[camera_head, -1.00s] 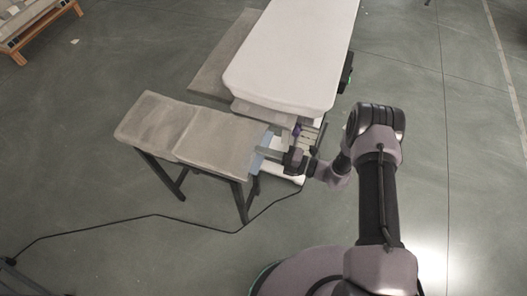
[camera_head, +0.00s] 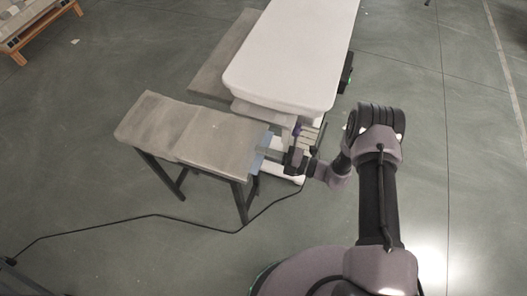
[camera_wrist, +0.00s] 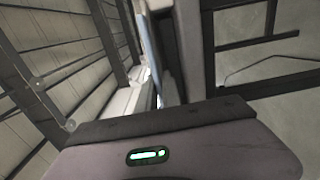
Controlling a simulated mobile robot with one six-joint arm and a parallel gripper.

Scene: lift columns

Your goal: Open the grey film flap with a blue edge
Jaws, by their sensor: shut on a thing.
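The grey film flap (camera_head: 222,143) shows in the head view as a flat grey sheet on top of a dark-legged stand, with its pale blue edge (camera_head: 262,146) at the right end. My gripper (camera_head: 272,152) reaches in from the right and is shut on the flap at this blue edge. In the wrist view, a thin pale blue strip (camera_wrist: 151,45) stands beside a gripper finger. The exact contact is too small to make out in the head view and partly hidden by the fingers in the wrist view.
A long white-topped table (camera_head: 290,55) stands just behind my gripper, with a grey board beside it. A black cable (camera_head: 150,216) runs over the floor in front of the stand. A wooden pallet-like frame (camera_head: 38,28) is at the far left. The floor at right is open.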

